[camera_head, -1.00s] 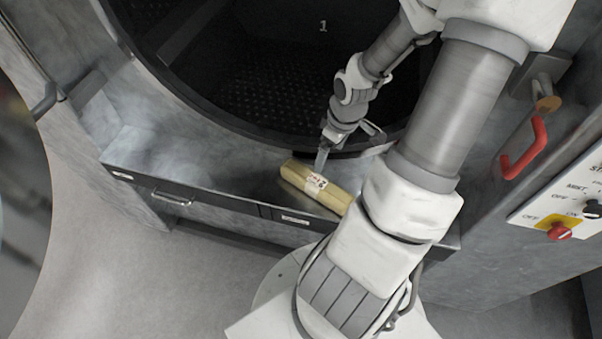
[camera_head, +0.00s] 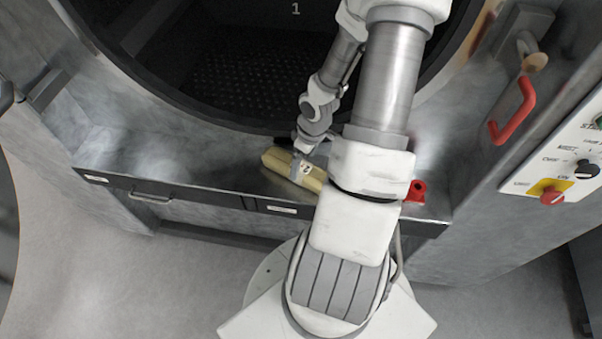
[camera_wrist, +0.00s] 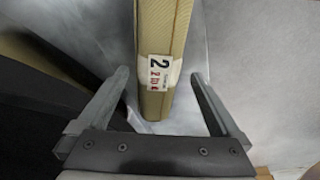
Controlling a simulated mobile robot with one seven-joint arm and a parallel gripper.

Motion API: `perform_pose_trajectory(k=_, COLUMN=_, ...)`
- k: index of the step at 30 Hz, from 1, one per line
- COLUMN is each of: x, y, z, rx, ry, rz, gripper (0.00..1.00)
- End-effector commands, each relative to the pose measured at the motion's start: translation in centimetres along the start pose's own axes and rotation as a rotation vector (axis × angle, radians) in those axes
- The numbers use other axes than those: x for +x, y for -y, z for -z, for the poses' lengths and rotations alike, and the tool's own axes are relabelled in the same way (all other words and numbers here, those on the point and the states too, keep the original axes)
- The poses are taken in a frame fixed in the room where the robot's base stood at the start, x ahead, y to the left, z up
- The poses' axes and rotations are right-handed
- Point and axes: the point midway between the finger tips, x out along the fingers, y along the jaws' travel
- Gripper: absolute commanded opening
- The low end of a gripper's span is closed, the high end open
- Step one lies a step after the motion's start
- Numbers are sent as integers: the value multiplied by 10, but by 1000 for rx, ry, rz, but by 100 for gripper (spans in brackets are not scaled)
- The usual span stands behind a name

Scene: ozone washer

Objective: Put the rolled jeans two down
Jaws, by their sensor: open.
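The rolled jeans two, a tan roll with a white label band reading "2" (camera_wrist: 158,72), lies on the metal ledge (camera_head: 190,180) in front of the round drum opening. The roll also shows in the head view (camera_head: 274,159), partly hidden by my arm. My gripper (camera_wrist: 160,76) is open. In the wrist view its fingers appear on either side of the roll, with visible gaps. In the head view my gripper (camera_head: 298,168) is at the label band.
The dark drum opening (camera_head: 240,75) is behind the ledge. A red part (camera_head: 415,190) sits on the ledge right of my arm. A red handle (camera_head: 512,112) and a control panel (camera_head: 565,165) are at the right. The ledge's left part is clear.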

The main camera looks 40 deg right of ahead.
Motion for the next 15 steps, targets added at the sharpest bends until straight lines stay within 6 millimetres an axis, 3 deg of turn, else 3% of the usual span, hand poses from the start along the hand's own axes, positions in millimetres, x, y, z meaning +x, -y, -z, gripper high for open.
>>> perform_pose_trajectory(k=9, x=43, y=-1, z=2, rx=-2, ry=1, rz=1, gripper=100)
perform_pose_trajectory(k=15, x=50, y=-2, z=2, rx=0, ry=1, rz=0, gripper=100)
